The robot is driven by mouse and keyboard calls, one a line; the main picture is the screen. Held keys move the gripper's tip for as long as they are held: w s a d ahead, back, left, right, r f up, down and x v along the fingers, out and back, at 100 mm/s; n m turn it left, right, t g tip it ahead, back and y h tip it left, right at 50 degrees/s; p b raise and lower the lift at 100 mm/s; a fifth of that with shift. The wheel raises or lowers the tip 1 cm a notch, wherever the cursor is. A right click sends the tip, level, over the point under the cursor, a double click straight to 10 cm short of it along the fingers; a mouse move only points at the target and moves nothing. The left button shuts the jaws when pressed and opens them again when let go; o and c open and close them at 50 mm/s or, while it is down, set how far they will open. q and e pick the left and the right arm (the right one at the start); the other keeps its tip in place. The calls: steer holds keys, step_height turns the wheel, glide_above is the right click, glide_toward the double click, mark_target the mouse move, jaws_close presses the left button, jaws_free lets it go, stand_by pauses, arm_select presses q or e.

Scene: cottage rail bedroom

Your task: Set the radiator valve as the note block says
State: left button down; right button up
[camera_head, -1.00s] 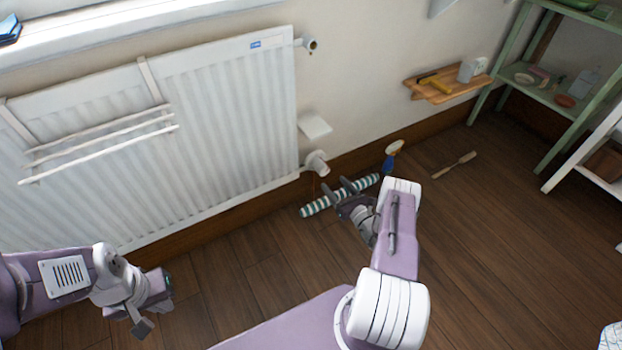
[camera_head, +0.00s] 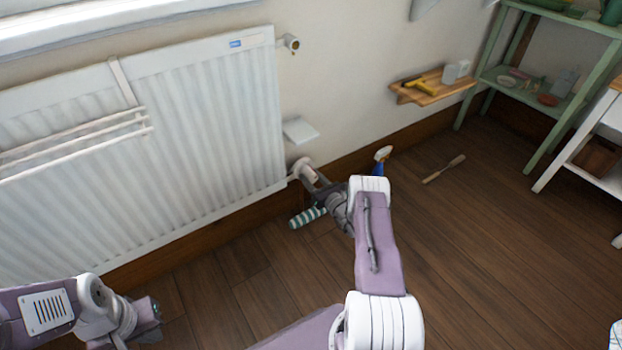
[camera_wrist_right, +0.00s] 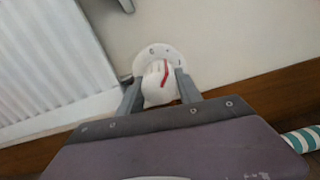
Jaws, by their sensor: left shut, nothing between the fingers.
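The white radiator valve (camera_head: 304,168) is at the lower right corner of the radiator (camera_head: 210,120). In the right wrist view its knob (camera_wrist_right: 156,92) has a red line, slanting up and slightly right, before a white disc (camera_wrist_right: 160,53) with small dark marks too small to read. My right gripper (camera_wrist_right: 158,88) is open, one finger on each side of the knob; I cannot tell if they touch it. My left gripper (camera_head: 118,343) is shut and empty at the lower left, partly cut off. No note block is surely identifiable; a white block (camera_head: 457,71) on the wooden shelf shows no readable writing.
A green-and-white striped roll (camera_head: 306,217) lies on the floor below the valve, beside my right gripper. A small white ledge (camera_head: 300,130) juts from the wall above the valve. A blue spray bottle (camera_head: 381,160) and wooden brush (camera_head: 444,169) are to the right.

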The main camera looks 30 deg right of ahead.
steer(key=c, duration=0.5)
steer(key=shift+o, duration=0.2)
steer(key=shift+m, duration=0.3)
steer(key=m+p, duration=0.1)
steer(key=m, duration=0.4)
steer(key=shift+a+m, duration=0.1)
steer(key=shift+m, duration=0.2)
steer(key=m, duration=0.4)
steer(key=shift+m+p, duration=0.3)
steer(key=shift+m, duration=2.5)
steer(key=shift+a, duration=0.1)
steer(key=o, duration=1.4)
steer(key=shift+r, duration=0.1)
